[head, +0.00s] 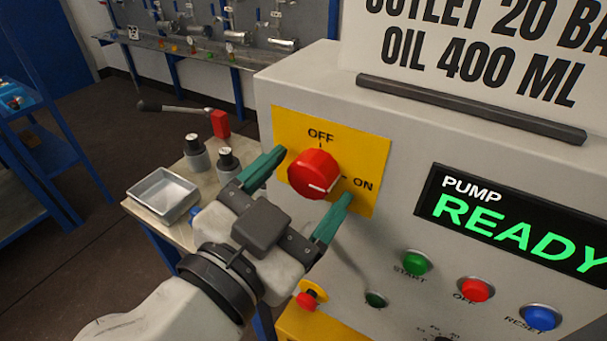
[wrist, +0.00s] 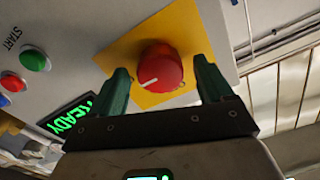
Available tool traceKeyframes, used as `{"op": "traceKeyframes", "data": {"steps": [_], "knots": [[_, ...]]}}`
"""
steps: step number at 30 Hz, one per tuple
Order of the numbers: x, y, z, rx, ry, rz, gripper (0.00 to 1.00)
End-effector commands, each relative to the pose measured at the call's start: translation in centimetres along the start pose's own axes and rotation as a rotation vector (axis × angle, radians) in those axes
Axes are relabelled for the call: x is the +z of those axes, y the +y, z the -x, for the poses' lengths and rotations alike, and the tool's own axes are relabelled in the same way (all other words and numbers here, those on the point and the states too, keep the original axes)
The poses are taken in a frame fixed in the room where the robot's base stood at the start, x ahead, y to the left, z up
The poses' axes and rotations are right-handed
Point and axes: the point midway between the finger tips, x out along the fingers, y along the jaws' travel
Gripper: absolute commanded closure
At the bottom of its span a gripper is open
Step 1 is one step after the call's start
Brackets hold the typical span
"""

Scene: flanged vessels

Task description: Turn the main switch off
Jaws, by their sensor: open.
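The main switch is a round red knob (head: 313,174) on a yellow plate (head: 370,150) marked OFF at the top and ON at the right. Its white mark points right and slightly down, toward the ON side. My gripper (head: 312,179) is open in front of the plate, with one green finger to the upper left of the knob and the other to its lower right. In the wrist view the knob (wrist: 160,70) shows between the fingers, with yellow plate visible on both sides. Whether the fingertips reach the knob's depth is unclear.
The panel carries a lit display (head: 520,222) reading PUMP READY, a green START button (head: 415,262), a red button (head: 475,289) and a blue RESET button (head: 540,317). A bench to the left holds a metal tray (head: 162,194) and a red-headed lever tool (head: 220,123).

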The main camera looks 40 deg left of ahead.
Motion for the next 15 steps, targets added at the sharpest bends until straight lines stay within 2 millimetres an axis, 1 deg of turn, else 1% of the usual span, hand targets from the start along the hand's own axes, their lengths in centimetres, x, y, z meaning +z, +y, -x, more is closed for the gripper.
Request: {"op": "traceKeyframes", "data": {"steps": [4,11,15], "knots": [[0.01,-0.03,-0.57,-0.001,0.000,0.000,0.20],[0.03,-0.01,-0.60,-0.001,0.000,0.000,0.20],[0.03,-0.01,-0.59,-0.001,0.000,0.000,0.32]]}}
